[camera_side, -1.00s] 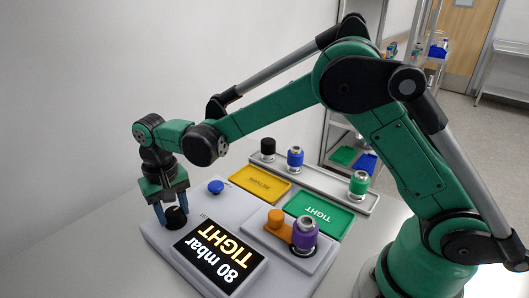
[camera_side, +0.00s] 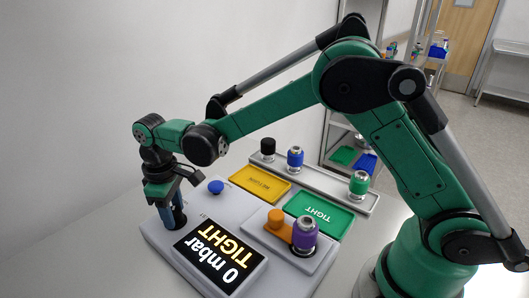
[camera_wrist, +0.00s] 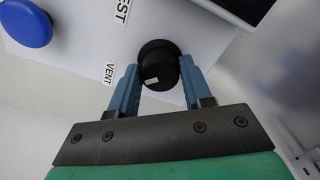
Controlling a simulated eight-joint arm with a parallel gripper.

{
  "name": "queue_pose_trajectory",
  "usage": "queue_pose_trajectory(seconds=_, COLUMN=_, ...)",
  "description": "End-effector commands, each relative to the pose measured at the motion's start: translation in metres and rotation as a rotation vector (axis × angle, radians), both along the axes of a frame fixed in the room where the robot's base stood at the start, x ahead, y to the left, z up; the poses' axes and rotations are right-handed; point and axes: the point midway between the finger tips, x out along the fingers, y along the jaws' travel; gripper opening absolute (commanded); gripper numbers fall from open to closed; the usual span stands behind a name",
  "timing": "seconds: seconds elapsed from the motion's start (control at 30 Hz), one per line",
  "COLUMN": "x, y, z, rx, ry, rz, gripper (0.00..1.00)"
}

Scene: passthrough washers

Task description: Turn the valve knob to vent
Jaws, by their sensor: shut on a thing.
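The black valve knob (camera_wrist: 158,68) sits on the grey panel, between the two blue fingers of my gripper (camera_wrist: 158,85) in the wrist view. The fingers are shut on the knob. A white mark on the knob lies on the side toward the VENT label (camera_wrist: 109,72). Part of a second label ending in "EST" (camera_wrist: 122,9) shows above it. In the side view my gripper (camera_side: 178,215) points down at the panel's left end and largely hides the knob. The display (camera_side: 219,257) reads "0 mbar TIGHT".
A blue button (camera_side: 216,187) stands near the gripper. An orange clamp (camera_side: 278,223) and a purple-topped fitting (camera_side: 304,233) sit on a plate at right. Yellow (camera_side: 261,184) and green TIGHT (camera_side: 318,215) trays lie behind. A rear rack (camera_side: 325,183) holds black, blue and green-topped fittings.

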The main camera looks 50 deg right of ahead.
Motion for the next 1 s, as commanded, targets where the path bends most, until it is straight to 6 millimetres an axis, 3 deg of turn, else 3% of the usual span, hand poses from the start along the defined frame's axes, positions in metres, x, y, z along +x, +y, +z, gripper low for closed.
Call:
queue_pose_trajectory(seconds=0.67, x=-0.0004, y=-0.0001, z=0.0005, rx=0.000, ry=0.002, rz=0.067, gripper=0.00)
queue_pose_trajectory(seconds=0.7, x=-0.0004, y=-0.0001, z=0.0005, rx=0.000, ry=0.002, rz=0.067, gripper=0.47)
queue_pose_trajectory(seconds=0.8, x=-0.0004, y=-0.0001, z=0.0004, rx=0.000, ry=0.002, rz=0.067, gripper=0.75)
queue_pose_trajectory(seconds=1.0, x=-0.0002, y=-0.0001, z=0.0002, rx=-0.001, ry=0.001, rz=0.066, gripper=0.76)
